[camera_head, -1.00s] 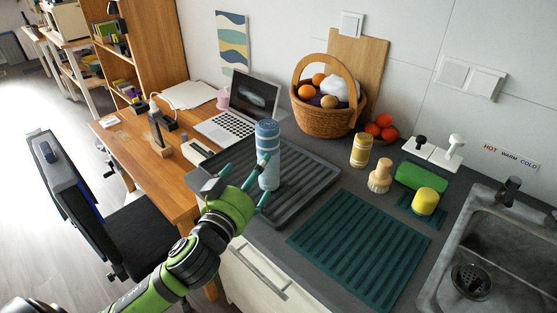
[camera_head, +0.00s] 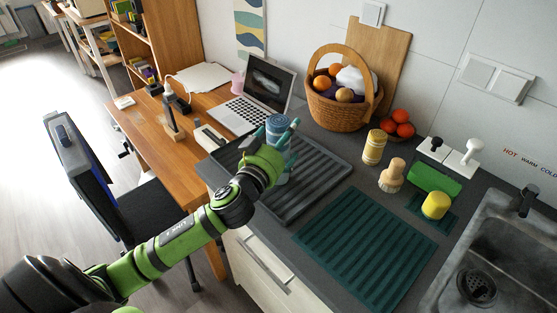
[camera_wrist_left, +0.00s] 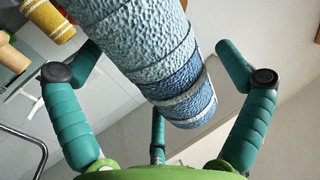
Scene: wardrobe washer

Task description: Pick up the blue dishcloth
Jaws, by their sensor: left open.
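The blue dishcloth (camera_head: 277,128) is a roll with blue and pale bands, standing upright at the grey ribbed mat (camera_head: 318,172). My left gripper (camera_head: 281,150) is at the roll, its green hand hiding the lower part. In the left wrist view, the dishcloth (camera_wrist_left: 150,50) lies between the spread teal fingers of my open gripper (camera_wrist_left: 158,75). Gaps show beside the roll, at least on the right; whether any finger touches it I cannot tell. My right gripper is not in view.
A yellow roll (camera_head: 374,147), a wooden brush (camera_head: 391,176) and a fruit basket (camera_head: 340,108) stand right of and behind the dishcloth. A laptop (camera_head: 262,90) is on the desk behind. The teal ribbed mat (camera_head: 366,243) is bare.

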